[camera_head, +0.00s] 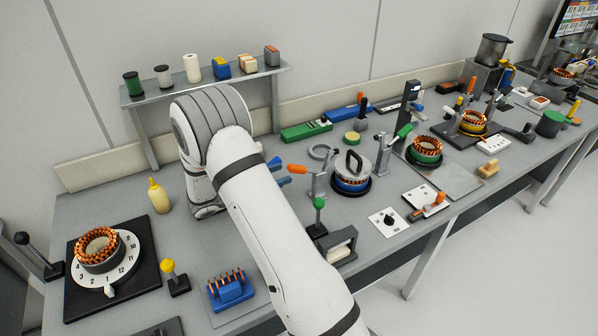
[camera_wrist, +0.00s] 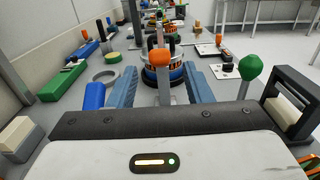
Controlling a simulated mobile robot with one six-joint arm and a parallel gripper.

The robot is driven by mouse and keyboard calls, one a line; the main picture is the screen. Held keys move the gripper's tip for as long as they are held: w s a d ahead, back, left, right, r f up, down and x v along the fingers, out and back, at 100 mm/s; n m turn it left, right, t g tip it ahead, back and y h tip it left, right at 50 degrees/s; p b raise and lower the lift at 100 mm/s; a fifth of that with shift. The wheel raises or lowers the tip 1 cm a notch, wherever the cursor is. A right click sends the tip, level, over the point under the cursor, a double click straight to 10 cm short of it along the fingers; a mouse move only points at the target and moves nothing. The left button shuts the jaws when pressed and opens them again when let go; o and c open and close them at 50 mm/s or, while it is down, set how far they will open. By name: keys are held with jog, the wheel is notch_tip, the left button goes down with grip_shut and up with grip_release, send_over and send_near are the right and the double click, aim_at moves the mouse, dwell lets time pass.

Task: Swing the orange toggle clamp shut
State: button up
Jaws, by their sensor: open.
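The orange toggle clamp handle (camera_head: 297,168) sticks out to the left from a grey metal clamp post (camera_head: 318,184), close to level, beside a stator housing (camera_head: 352,182) with a grey lid and black handle. In the wrist view the orange handle end (camera_wrist: 159,54) faces me, centred between my blue fingers. My gripper (camera_head: 280,173) is open, with its fingertips just short of or around the handle end. I cannot tell whether either finger touches it. The wrist view shows my gripper (camera_wrist: 159,78) with its fingers spread on both sides of the handle.
A green ball-knob lever (camera_head: 319,203) and a black frame (camera_head: 340,246) stand in front of the clamp. A grey ring (camera_head: 321,152) and a green box (camera_head: 306,131) lie behind it. A blue cylinder (camera_wrist: 94,96) is close to my left finger in the wrist view.

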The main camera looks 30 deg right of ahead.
aim_at(304, 167)
jog(key=shift+w+d+f+p, duration=0.15)
jog(key=shift+d+p, duration=0.45)
jog(key=shift+d, duration=1.35)
jog(key=shift+s+d+f+p, duration=0.1)
jog(key=shift+d+p, duration=0.45)
jog(key=shift+d, duration=1.4)
grip_shut()
